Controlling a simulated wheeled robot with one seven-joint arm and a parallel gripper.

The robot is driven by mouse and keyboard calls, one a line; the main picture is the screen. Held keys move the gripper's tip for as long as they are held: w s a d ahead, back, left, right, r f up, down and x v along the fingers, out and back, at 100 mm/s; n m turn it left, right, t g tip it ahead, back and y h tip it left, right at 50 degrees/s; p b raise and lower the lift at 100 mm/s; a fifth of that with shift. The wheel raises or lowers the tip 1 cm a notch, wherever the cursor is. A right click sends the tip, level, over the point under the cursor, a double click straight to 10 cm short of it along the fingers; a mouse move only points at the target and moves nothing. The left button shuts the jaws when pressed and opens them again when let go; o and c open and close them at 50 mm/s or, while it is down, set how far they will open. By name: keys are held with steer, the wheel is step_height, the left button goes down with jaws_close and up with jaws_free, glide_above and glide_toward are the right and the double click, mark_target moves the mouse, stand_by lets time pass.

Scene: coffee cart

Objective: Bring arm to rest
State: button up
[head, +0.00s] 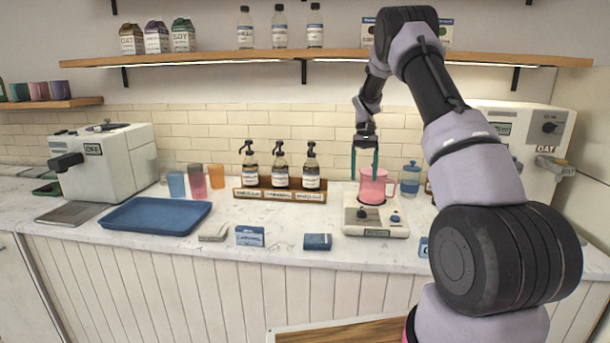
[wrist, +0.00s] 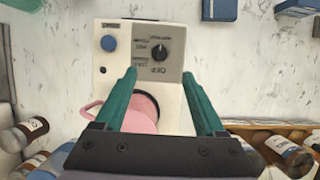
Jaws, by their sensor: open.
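My arm reaches over the counter from the right in the head view. My gripper (head: 364,162) points down with its teal fingers apart, just above the pink pitcher (head: 373,186). In the wrist view my gripper (wrist: 162,88) is open, and the pink pitcher (wrist: 142,112) shows partly between and below the fingers, its handle to the left. The pitcher stands on a white machine (head: 376,229) with a dial and a blue knob. I cannot tell whether a finger touches the pitcher's rim.
A blue lidded jar (head: 410,180) stands right of the pitcher. A rack of pump bottles (head: 281,194) is to the left, with a blue tray (head: 157,216) farther left. A wooden shelf (head: 220,58) runs above. The OAT dispenser (head: 527,127) stands at the back right.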

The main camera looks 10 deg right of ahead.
steer(key=s+a+r+t, duration=0.2)
steer(key=s+r, duration=0.4)
steer(key=r, duration=0.4)
steer(key=s+a+r+t, duration=0.25)
steer(key=s+r, duration=0.35)
steer(key=r, duration=0.4)
steer(key=s+a+r+t, duration=0.2)
steer(key=s+t, duration=0.1)
steer(key=s, duration=0.8)
steer(key=s+a+r+t, duration=0.2)
steer(key=s+t, duration=0.2)
steer(key=s, duration=0.7)
steer(key=shift+s+r+m+y, duration=0.25)
steer(key=shift+s+m+y, duration=0.05)
steer(key=shift+m+y, duration=0.1)
steer(key=shift+a, duration=0.1)
